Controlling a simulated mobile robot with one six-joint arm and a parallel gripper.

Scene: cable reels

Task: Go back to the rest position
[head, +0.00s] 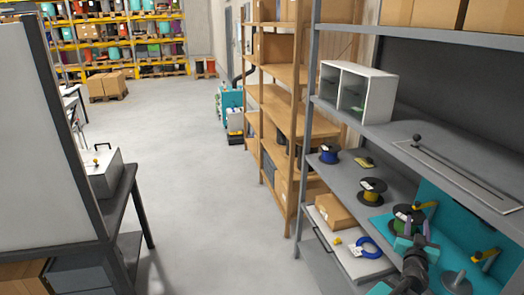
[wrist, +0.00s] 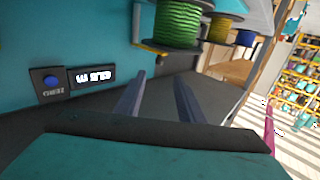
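My gripper (head: 412,228) is over the grey shelf at the lower right of the head view, by the teal stand. In the wrist view its two fingers (wrist: 160,88) are apart with nothing between them, so it is open and empty. A reel of green cable (head: 403,212) is just beyond the fingers in the head view, partly hidden by them.
A yellow reel (head: 371,189) and a blue reel (head: 328,154) stand further along the shelf. A white box (head: 377,97) sits on the upper shelf. The aisle floor (head: 180,140) is clear.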

